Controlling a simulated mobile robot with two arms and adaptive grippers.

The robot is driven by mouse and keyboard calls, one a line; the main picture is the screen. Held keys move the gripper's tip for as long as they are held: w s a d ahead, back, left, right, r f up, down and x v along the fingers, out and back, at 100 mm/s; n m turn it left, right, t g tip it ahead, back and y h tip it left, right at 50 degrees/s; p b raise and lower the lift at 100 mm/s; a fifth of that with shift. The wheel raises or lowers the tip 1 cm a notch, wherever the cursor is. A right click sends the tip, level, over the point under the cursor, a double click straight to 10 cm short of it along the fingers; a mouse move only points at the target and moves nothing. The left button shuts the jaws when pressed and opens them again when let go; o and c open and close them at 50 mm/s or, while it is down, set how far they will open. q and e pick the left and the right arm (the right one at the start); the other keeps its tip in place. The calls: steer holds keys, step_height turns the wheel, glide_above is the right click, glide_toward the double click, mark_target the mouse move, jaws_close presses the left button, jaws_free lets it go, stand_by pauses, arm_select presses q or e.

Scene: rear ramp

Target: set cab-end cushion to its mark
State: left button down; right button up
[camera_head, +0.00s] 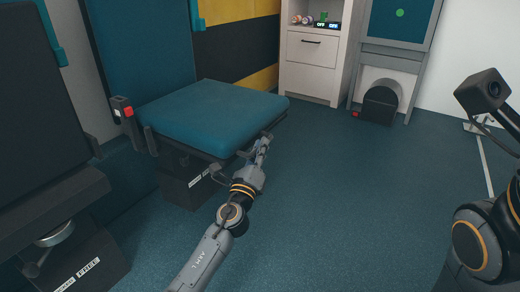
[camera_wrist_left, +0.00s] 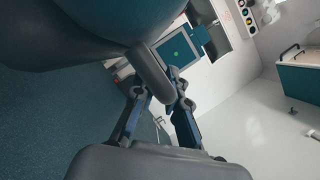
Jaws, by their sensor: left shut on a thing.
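A teal seat cushion (camera_head: 212,115) in a dark frame sits level on its dark base, in front of an upright teal backrest (camera_head: 145,45). My left gripper (camera_head: 262,143) is at the cushion's front right edge. In the left wrist view its fingers (camera_wrist_left: 158,105) close around a grey bar (camera_wrist_left: 152,72) below the dark rounded underside of the seat. My right arm shows at the right edge, but its gripper fingers are out of view. I cannot make out a mark for the cushion.
Another dark seat (camera_head: 45,190) stands at the left, its base labelled FREE (camera_head: 88,267). A red-buttoned buckle (camera_head: 125,112) stands between the seats. A white cabinet (camera_head: 311,60) and a dark rounded object (camera_head: 379,104) are at the back. The blue floor (camera_head: 350,190) in front is clear.

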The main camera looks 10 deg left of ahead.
arm_select(q)
steer(key=shift+a+f, duration=0.2)
steer(key=shift+f, duration=0.3)
steer(key=c, duration=1.7)
jaws_free()
steer(key=shift+f, duration=0.1)
steer(key=shift+o, duration=0.2)
steer(key=shift+s, duration=0.3)
steer(key=s+a, duration=0.1)
steer(key=s, duration=1.3)
steer(key=shift+s+f, duration=0.15)
